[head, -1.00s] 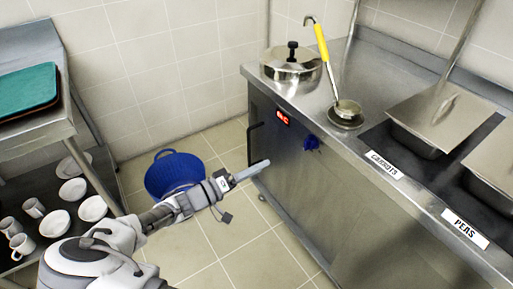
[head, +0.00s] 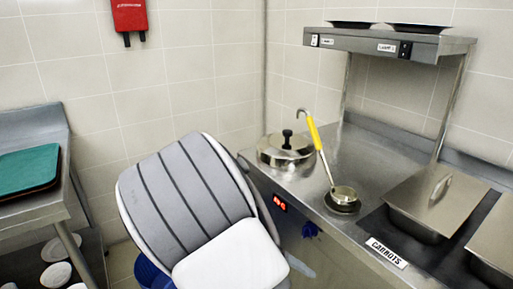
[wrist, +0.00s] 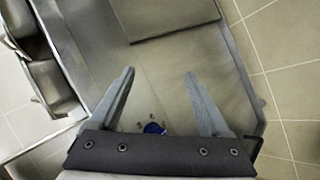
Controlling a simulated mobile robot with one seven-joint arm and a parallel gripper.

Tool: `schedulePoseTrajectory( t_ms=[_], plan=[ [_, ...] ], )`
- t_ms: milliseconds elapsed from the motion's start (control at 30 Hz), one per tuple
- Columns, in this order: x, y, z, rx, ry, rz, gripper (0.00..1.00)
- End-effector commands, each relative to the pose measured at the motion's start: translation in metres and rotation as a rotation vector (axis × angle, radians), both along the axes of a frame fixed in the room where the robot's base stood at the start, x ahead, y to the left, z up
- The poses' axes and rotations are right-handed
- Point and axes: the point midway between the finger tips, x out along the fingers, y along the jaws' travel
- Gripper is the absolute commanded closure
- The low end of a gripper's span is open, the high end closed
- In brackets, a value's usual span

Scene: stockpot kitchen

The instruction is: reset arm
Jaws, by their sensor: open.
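My gripper (wrist: 160,73) shows in the wrist view with its two grey fingers wide apart and nothing between them. A grey metal surface fills the view behind the fingers, with a small blue part (wrist: 154,128) near the gripper's base, possibly the counter's knob. In the head view, a large grey and white part of my arm (head: 190,200) stands in the lower middle, left of the steel counter (head: 350,240). The gripper itself cannot be made out there. My arm hides most of the blue basket (head: 147,272) on the floor.
A lidded pot (head: 287,155) and a yellow-handled ladle (head: 318,135) are on the counter. A rack with a green tray (head: 28,170) stands at left. A red wall box (head: 129,15) hangs above.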

Motion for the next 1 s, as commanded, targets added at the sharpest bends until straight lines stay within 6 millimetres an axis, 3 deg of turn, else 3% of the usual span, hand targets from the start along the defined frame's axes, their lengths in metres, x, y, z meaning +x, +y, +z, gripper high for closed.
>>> schedulePoseTrajectory(
  t_ms=[467, 1000],
  plan=[
    [-0.041, -0.021, 0.066, 0.460, 0.061, -0.026, 0.20],
    [-0.094, -0.041, 0.154, 0.774, -0.124, 0.145, 0.20]
  ],
)
